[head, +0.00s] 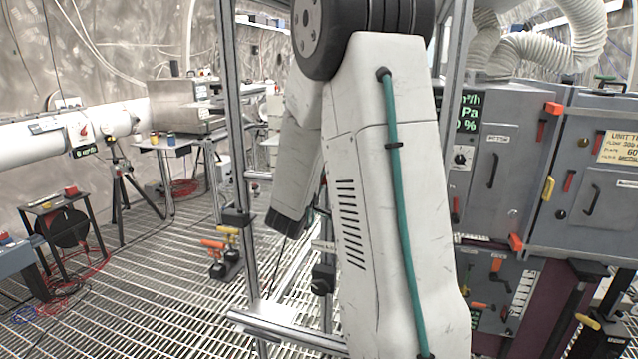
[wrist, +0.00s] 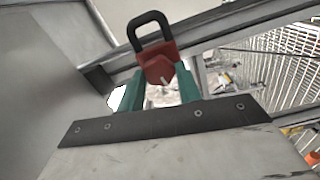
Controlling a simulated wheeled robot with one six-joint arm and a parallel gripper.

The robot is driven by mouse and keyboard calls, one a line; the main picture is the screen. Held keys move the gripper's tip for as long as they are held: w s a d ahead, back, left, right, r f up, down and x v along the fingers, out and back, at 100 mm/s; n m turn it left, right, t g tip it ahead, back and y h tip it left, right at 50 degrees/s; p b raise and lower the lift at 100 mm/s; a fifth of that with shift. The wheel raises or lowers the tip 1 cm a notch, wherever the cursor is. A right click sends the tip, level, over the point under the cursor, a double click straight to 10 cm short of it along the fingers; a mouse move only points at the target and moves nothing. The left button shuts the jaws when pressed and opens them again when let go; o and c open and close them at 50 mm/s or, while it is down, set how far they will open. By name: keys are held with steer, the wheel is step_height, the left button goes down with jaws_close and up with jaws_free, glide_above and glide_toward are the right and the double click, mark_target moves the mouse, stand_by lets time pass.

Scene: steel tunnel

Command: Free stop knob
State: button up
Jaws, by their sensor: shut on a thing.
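My gripper (wrist: 160,76) shows in the wrist view with two teal fingers on a dark plate. It is shut on a red padlock (wrist: 158,66) with a white mark on its face and a black shackle loop (wrist: 151,27) pointing up in the picture. The lock is between the fingertips, in front of a grey metal rail; I cannot tell whether it touches the rail. In the head view my arm hides the gripper and the lock. No stop knob can be made out for certain; a small red knob-like top (head: 71,190) sits on a black stand at the left.
Grey cabinets (head: 497,150) with red and yellow handles stand close on the right. Metal frame posts (head: 236,130) rise beside my arm. A white pipe (head: 40,143) and a tripod (head: 121,185) are at the left. Open grating floor (head: 150,290) lies front left, with red cables.

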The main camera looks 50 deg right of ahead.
steer(key=o, duration=1)
steer(key=v, duration=0.8)
